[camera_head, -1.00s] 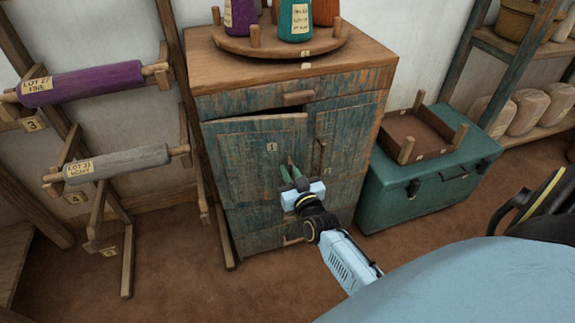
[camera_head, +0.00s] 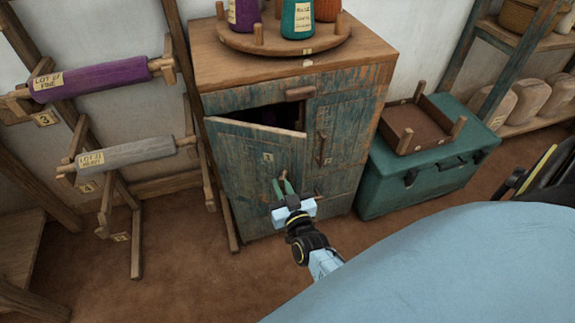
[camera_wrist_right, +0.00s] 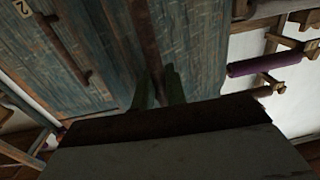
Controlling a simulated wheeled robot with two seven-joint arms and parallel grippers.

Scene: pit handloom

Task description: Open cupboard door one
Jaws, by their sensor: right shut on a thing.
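Cupboard door one (camera_head: 235,160) is the left door of the worn blue-green wooden cupboard (camera_head: 345,85). It stands partly open, with a dark gap along its top and its right edge swung out toward me. My right gripper (camera_head: 283,184) is shut on the door's wooden handle (camera_head: 283,175) at the door's right side. In the right wrist view, the green fingers (camera_wrist_right: 158,85) close around the brown handle bar (camera_wrist_right: 145,40). The right-hand door (camera_head: 337,140) is closed, with its own upright handle (camera_head: 322,150). My left gripper is not in view.
A round wooden turntable with yarn cones (camera_head: 285,42) stands on the cupboard. A teal chest (camera_head: 420,180) bearing a wooden tray (camera_head: 425,130) is to the right. A rack with a purple roller (camera_head: 95,80) and a grey roller (camera_head: 130,152) is close on the left. Floor in front is clear.

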